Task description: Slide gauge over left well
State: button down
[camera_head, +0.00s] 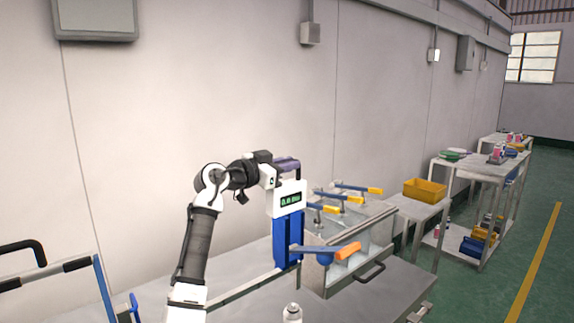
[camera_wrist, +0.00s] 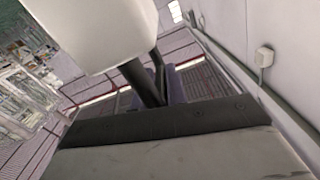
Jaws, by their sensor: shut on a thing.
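A gauge (camera_head: 287,200) with a white head and a small green digital display stands at the middle of the bench. My gripper (camera_head: 276,168) is shut on the gauge at this handle, from the left. In the wrist view a purple part (camera_wrist: 177,86) shows behind dark bars, with a white rounded part covering the top. The left well cannot be made out.
A blue lever with an orange grip (camera_head: 347,250) reaches right of the gauge. A steel tank (camera_head: 371,252) with several yellow-tipped levers stands behind. A can top (camera_head: 292,312) is at the front. A yellow crate (camera_head: 425,190) is farther right. The wall is behind the bench.

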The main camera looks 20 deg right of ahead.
jog(key=b+v, duration=0.4)
jog(key=v, duration=1.4)
jog(key=shift+a+r, duration=0.15)
jog(key=c, duration=1.5)
grip_release()
jog(key=shift+w, duration=0.1)
jog(key=shift+o, duration=0.2)
notch_tip(320, 180, up, 20)
jog(key=shift+b, duration=0.3)
